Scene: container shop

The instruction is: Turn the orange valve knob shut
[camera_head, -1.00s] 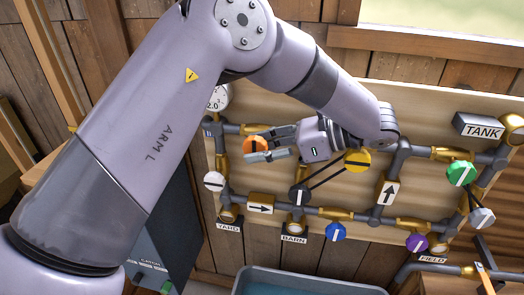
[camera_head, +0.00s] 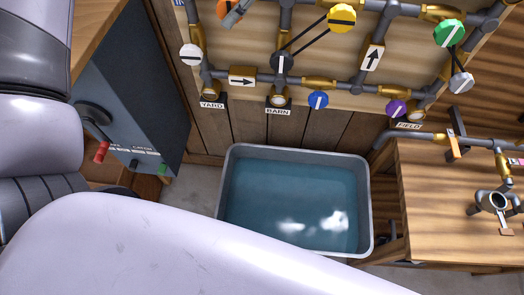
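The orange valve knob (camera_head: 223,8) shows only in part at the top edge of the head view, on the pipe board. Grey fingertips of my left gripper (camera_head: 238,13) are right at the knob's lower right side. The rest of that gripper is cut off by the top edge. I cannot tell whether its fingers are closed on the knob. My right gripper is not in view.
Yellow (camera_head: 342,18), green (camera_head: 449,33), white (camera_head: 191,54), blue (camera_head: 318,99) and purple (camera_head: 396,107) knobs sit on the pipes. A water-filled tub (camera_head: 366,200) stands below. A wooden bench (camera_head: 440,215) is at right, a dark cabinet (camera_head: 125,95) at left.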

